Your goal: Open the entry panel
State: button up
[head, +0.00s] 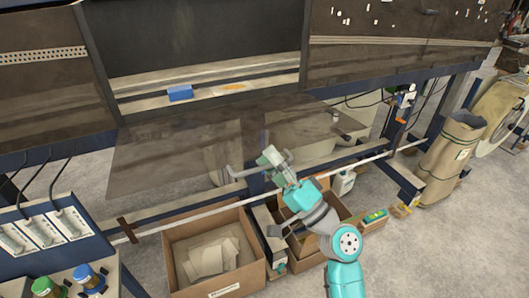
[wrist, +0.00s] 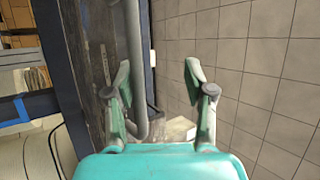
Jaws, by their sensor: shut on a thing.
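The entry panel (head: 165,150) is a dark, see-through sheet. It lies folded out and down below the middle opening of the blue-framed machine. A grey bar handle (head: 236,173) is at its near edge, and the handle also shows in the wrist view (wrist: 135,60). My gripper (head: 264,163) is at this handle. In the wrist view my gripper's fingers (wrist: 158,84) stand on either side of the bar, which is close to the left finger. The exact contact is hard to see. The opening above the panel shows a pale ledge inside.
A blue block (head: 180,92) sits on the ledge. Cardboard boxes (head: 240,275) stand on the floor below the panel, close to my arm. A control stand (head: 50,228) is at the left, and a brown roll (head: 452,150) stands at the right. Floor at the lower right is clear.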

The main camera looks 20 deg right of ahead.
jog(key=v, duration=0.9)
jog(key=shift+s+d, duration=0.25)
jog(key=shift+s, duration=0.2)
jog(key=shift+w+d, duration=0.1)
jog(key=c, duration=0.4)
jog(key=w+d+f+m+t+h, duration=0.1)
jog(key=d+f+m, duration=0.1)
jog(key=m, duration=0.2)
jog(key=w+d+f+m+h, duration=0.1)
jog(key=d+f+m, duration=0.1)
jog(key=d+m, duration=0.1)
jog(key=d+f+m+t+h, duration=0.1)
jog(key=d+f+m, duration=0.1)
jog(key=m, duration=0.2)
jog(key=shift+w+d+f+m+t, duration=0.3)
jog(key=shift+w+d, duration=0.1)
grip_shut()
jog(key=d+f+m+t+h, duration=0.2)
jog(key=d+f+m+h, duration=0.6)
jog(key=m, duration=0.7)
jog(key=w+d+r, duration=0.1)
jog(key=w+r, duration=0.7)
jog(key=r, duration=0.3)
jog(key=shift+d+r, duration=0.2)
jog(key=shift+r, duration=0.1)
